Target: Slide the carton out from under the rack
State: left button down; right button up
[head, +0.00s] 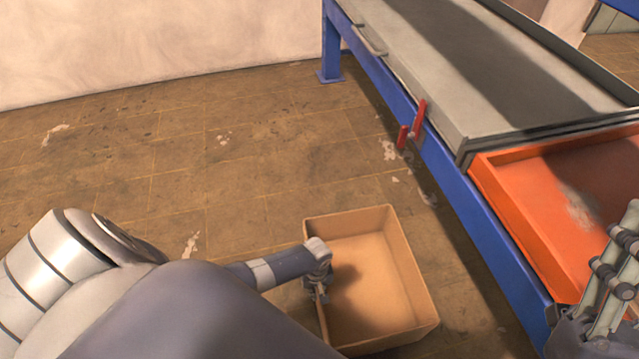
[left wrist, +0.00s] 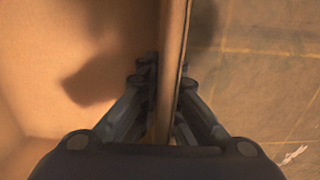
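The carton (head: 412,262) is an open, empty cardboard box on the floor at the lower middle of the head view. It stands to the left of the blue rack (head: 478,215), with a strip of floor showing between them. My left gripper (head: 320,297) is at the carton's left wall. In the left wrist view its fingers (left wrist: 166,85) lie on either side of that wall (left wrist: 174,35) and appear closed on it. My right gripper (head: 612,285) is partly cut off at the right edge, over the orange tray; its finger opening is unclear.
The rack carries a grey-topped surface (head: 400,70) and an orange tray (head: 510,205). Red clamp handles (head: 418,115) stick out from its side. A blue rack foot (head: 328,76) stands at the back. The tiled floor (head: 170,150) left of the carton is clear up to the pale wall.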

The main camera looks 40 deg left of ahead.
pick_arm(q)
jog(key=shift+s+a, duration=0.1)
dwell(0.3)
jog(key=c, duration=1.7)
grip_release()
jog(key=shift+r, duration=6)
